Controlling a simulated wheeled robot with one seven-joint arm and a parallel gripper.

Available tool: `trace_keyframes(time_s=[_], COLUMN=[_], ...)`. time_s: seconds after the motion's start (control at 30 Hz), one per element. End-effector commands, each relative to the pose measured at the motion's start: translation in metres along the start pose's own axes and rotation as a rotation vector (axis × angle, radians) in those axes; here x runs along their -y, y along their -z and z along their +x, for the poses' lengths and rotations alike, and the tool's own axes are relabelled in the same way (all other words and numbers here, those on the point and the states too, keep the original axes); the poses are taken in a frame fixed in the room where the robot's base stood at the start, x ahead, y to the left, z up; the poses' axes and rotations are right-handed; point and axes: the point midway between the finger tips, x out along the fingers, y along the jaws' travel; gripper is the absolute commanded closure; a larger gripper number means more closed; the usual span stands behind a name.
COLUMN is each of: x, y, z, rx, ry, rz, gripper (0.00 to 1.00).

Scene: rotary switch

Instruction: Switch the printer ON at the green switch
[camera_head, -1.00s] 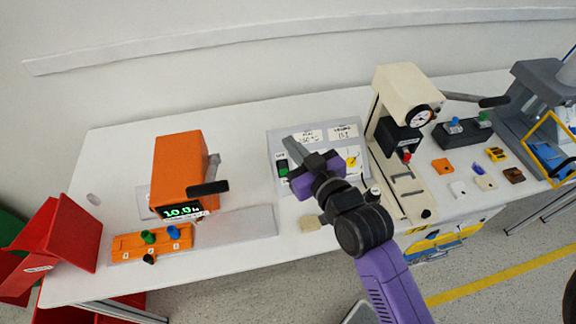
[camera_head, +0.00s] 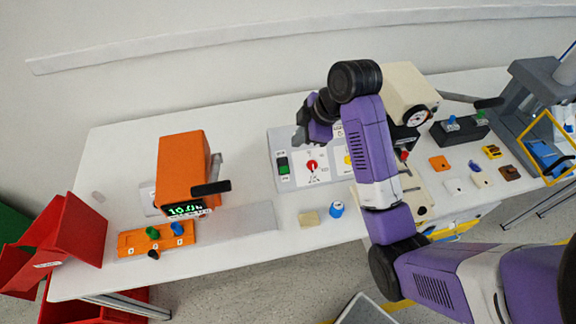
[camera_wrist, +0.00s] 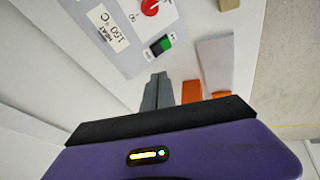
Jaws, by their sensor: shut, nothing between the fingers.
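The green switch (camera_head: 283,167) sits in a black housing at the left end of a pale grey panel (camera_head: 286,142) on the white table. In the wrist view the green switch (camera_wrist: 161,45) shows in its dark housing, with small labels at both ends that I cannot read. My gripper (camera_head: 300,137) is raised near the panel's back edge, above and right of the switch in the head view. In the wrist view its grey fingers (camera_wrist: 158,77) are together and empty, pointing towards the switch and apart from it.
A red knob (camera_head: 312,166) is beside the switch, and a yellow knob (camera_head: 349,161) is further right. An orange machine (camera_head: 182,170) with a black-handled lever stands left. A cream press (camera_head: 409,92) stands right. A beige block (camera_head: 308,218) and a blue-capped item (camera_head: 336,209) lie in front.

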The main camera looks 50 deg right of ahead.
Motion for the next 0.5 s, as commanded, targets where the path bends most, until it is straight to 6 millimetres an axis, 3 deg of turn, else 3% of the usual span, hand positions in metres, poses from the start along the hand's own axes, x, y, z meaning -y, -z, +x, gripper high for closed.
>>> trace_keyframes(time_s=[0.2,0.5], x=[0.028,0.027], y=[-0.010,-0.010], z=[-0.001,-0.001], rx=[0.035,0.033], ry=[0.116,0.114], rz=[-0.110,-0.124], gripper=[1.00,1.00])
